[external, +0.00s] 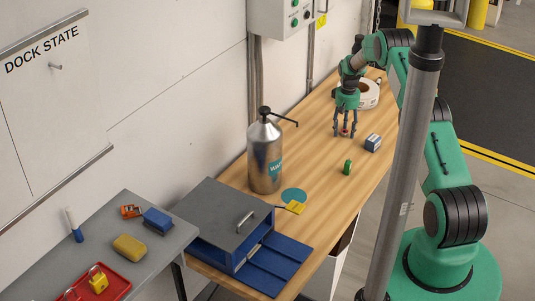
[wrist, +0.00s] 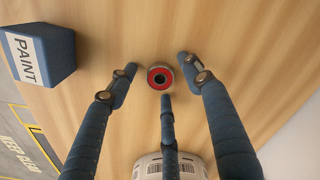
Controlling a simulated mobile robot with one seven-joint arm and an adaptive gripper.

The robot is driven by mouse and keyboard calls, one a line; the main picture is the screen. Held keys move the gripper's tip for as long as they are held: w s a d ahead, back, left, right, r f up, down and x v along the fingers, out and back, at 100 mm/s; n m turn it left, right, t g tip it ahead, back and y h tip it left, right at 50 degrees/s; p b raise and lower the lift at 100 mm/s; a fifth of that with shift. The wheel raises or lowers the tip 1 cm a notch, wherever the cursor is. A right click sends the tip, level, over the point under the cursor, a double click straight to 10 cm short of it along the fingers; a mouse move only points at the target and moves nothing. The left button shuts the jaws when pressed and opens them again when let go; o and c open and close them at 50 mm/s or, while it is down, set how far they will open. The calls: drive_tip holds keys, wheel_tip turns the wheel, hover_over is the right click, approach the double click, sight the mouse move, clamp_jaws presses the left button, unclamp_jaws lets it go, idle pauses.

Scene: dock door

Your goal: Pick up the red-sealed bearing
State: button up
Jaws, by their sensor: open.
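The red-sealed bearing (wrist: 160,77) lies flat on the wooden table in the wrist view, a small metal ring with a red face and a dark centre. In the external view a bit of red (external: 345,131) shows between my fingers, mostly hidden by them. My gripper (wrist: 160,78) is open above the bearing. Two fingers are on either side of it and one finger has its tip just below it in the picture. There is a gap between the bearing and the two side fingers. My gripper also shows in the external view (external: 345,130), pointing down at the table.
A blue block marked PAINT (wrist: 40,56) stands near my gripper, also in the external view (external: 373,142). A white roll (external: 368,95) is behind it. A green object (external: 347,167), metal bottle (external: 265,155) and grey box (external: 215,215) stand nearer. Bare wood surrounds the bearing.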

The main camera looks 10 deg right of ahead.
drive_tip(key=shift+c, duration=0.3)
drive_tip(key=c, duration=1.2)
drive_tip(key=shift+o, duration=0.2)
drive_tip(key=shift+r, duration=0.15)
drive_tip(key=shift+r, duration=0.45)
wheel_tip(320, 180, up, 3)
drive_tip(key=shift+f+p, duration=0.15)
drive_tip(key=shift+p, duration=0.15)
drive_tip(key=s, duration=1)
drive_tip(key=s+a+r+p, duration=0.1)
drive_tip(key=s, duration=0.5)
drive_tip(key=shift+a+r, duration=0.1)
